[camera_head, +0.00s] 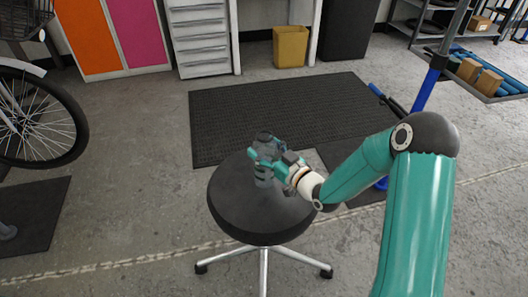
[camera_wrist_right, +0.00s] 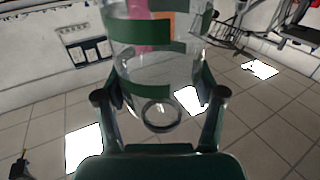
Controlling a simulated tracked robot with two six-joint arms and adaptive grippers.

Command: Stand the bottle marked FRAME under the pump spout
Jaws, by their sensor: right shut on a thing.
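My right gripper (camera_head: 270,156) is shut on a bottle (camera_head: 264,181), which looks grey and upright in the head view, over the black stool seat (camera_head: 265,220). I cannot tell whether its base touches the seat. In the right wrist view the bottle (camera_wrist_right: 157,68) is clear with green bands, between the two fingers of the gripper (camera_wrist_right: 158,100). No lettering on it is readable, so I cannot tell whether it is marked FRAME. I make out no pump spout in either view. My left gripper is not in view.
A black floor mat (camera_head: 270,110) lies behind the stool. A bike wheel (camera_head: 35,120) stands at the left. A yellow bin (camera_head: 290,46) and grey drawers (camera_head: 201,40) are at the back. A tray with boxes (camera_head: 475,72) is at the right.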

